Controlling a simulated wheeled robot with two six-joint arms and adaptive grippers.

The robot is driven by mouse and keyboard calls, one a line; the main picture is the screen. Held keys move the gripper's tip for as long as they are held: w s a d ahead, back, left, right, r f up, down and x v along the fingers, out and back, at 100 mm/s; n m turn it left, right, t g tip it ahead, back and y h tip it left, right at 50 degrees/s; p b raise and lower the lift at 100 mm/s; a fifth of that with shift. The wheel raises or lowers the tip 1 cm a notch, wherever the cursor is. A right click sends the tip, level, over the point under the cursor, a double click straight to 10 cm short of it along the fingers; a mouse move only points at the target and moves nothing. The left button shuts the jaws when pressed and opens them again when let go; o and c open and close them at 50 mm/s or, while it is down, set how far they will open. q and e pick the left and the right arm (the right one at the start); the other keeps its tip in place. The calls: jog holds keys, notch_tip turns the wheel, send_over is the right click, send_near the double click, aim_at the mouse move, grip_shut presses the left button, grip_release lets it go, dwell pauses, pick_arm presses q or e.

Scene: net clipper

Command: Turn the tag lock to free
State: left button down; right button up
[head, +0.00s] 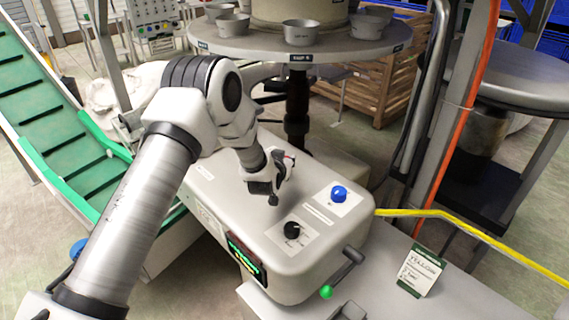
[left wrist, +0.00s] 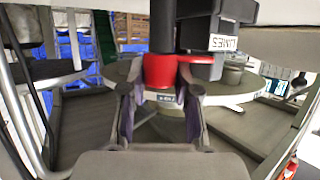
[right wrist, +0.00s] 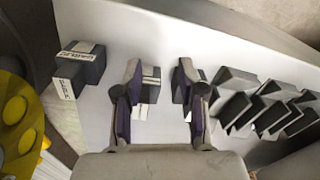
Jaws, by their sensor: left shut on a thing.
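In the left wrist view, a red round piece (left wrist: 160,72) sits on a dark post between my left fingertips. It may be the tag lock; I see no readable lock marking on it. A dark block labelled LIMES (left wrist: 223,43) is beside it. In the head view my left gripper (head: 276,172) is over the pale machine housing (head: 220,190), left of a blue button (head: 339,194) and a black knob (head: 292,229). It is shut on the red piece, mostly hidden there. My right gripper (right wrist: 158,85) shows only in its wrist view, open around or above a labelled dark block (right wrist: 148,92).
A round table (head: 270,47) with metal cups stands behind the housing. A small sign (head: 420,270) stands at right. More dark blocks (right wrist: 80,63) and slanted pieces (right wrist: 265,105) lie near my right gripper.

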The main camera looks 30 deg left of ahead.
pick_arm(q)
jog(key=n+g+y, duration=0.1)
jog(key=n+y, duration=0.2)
jog(key=shift+w+d+r, duration=0.1)
jog(key=shift+d, duration=0.05)
pick_arm(e)
jog(key=shift+f, duration=0.15)
pick_arm(q)
jog(key=n+g+y, duration=0.3)
jog(key=n+y, duration=0.1)
jog(key=shift+p, duration=0.4)
pick_arm(e)
jog(key=shift+r, duration=0.4)
pick_arm(q)
jog(key=n+g+y, duration=0.2)
jog(key=shift+n+g+b, duration=0.3)
jog(key=shift+n+g, duration=0.1)
pick_arm(e)
jog(key=shift+f, duration=0.35)
pick_arm(q)
jog(key=shift+n+g+y+b, duration=0.5)
jog(key=shift+n+g, duration=0.4)
jog(key=shift+g, duration=0.1)
pick_arm(e)
jog(key=shift+f, duration=0.45)
